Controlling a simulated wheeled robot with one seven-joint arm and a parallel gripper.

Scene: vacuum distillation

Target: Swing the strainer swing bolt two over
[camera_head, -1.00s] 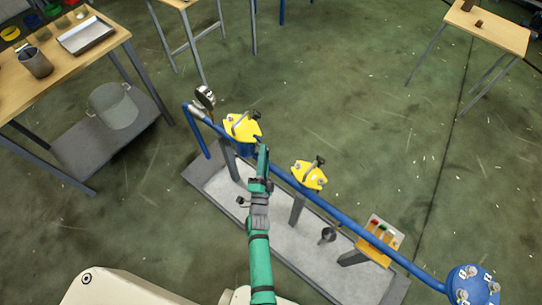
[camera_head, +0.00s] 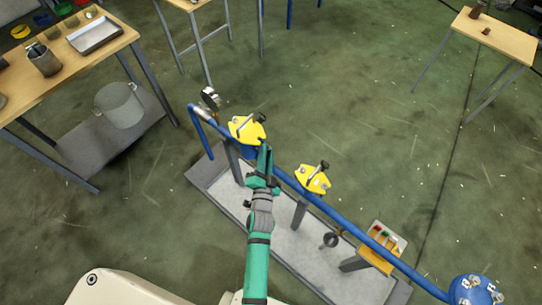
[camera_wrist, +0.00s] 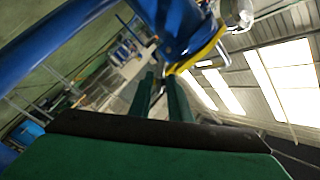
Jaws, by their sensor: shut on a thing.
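The left strainer has a yellow cover (camera_head: 247,129) with a dark-handled clamp bar across it, on a blue pipe line. My gripper (camera_head: 265,150) is at the near right edge of this strainer. In the wrist view my two green fingers (camera_wrist: 160,90) point up at the blue strainer body (camera_wrist: 178,28) and its yellow rim (camera_wrist: 207,52). The fingers are close together, shut on what I take to be the swing bolt; the bolt is mostly hidden by the fingers. A second yellow-covered strainer (camera_head: 312,179) sits farther right on the line.
A pressure gauge (camera_head: 210,98) stands at the line's left end. The blue pipe (camera_head: 350,222) runs right to a blue round vessel (camera_head: 475,290). A grey tray base (camera_head: 290,242) lies below. A small box with coloured buttons (camera_head: 383,242) stands at right. A wooden bench (camera_head: 105,50) is at upper left.

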